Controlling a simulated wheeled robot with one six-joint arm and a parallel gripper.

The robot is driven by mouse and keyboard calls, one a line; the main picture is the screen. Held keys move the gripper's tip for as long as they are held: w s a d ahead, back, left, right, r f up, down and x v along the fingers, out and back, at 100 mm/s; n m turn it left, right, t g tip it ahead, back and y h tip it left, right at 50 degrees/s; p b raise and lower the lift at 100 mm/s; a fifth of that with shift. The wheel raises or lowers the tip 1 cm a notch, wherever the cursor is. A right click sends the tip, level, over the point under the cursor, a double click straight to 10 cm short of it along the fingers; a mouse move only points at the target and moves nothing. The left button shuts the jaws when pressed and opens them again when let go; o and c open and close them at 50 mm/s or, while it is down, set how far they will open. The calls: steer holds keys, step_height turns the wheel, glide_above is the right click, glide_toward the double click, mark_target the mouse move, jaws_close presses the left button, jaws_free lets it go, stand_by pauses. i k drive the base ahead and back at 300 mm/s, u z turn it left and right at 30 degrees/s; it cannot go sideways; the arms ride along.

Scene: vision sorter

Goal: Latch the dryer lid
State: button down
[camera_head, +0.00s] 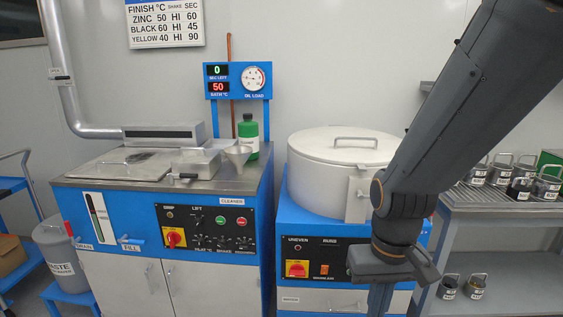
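The dryer (318,185) is a white round drum on a blue stand, right of centre. Its flat lid (310,145) lies down on top, with a bar handle (356,141) across it. A pale latch bracket (355,206) stands on the drum's front, partly beside my arm; whether it is fastened I cannot tell. My gripper (380,298) hangs pointing down in front of the dryer's control panel, lower than the latch and to its right. Its fingers run toward the bottom edge of the picture, and their gap does not show. My arm hides the dryer's right side.
A blue cleaner tank (165,187) with a steel top stands to the left, with a green bottle (248,135) at its back. A rack (494,200) with several small labelled pots stands at the right. A waste bin (62,260) is at the far left.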

mark_target(360, 195)
steer(key=u, duration=2.5)
steer(key=i, duration=0.5)
steer(key=z, duration=2.25)
